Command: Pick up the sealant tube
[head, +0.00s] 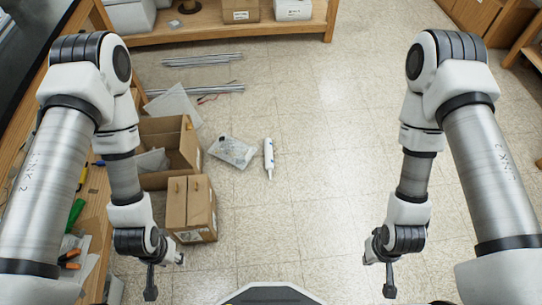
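The white sealant tube (268,156) lies on the tiled floor near the middle of the head view, its narrow nozzle end toward me. It lies clear of the things around it. My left gripper (166,278) hangs at the lower left, well short of the tube and to its left. My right gripper (386,282) hangs at the lower right, also far from the tube. Nothing shows between the fingers of either one. The fingers are small and seen from above, so their opening is unclear.
An open cardboard box (172,143) and a closed one (191,208) stand left of the tube. A clear plastic bag (232,151) lies just beside it. Metal extrusions (204,89) lie farther back. A workbench with tools runs along the left. The floor to the right is clear.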

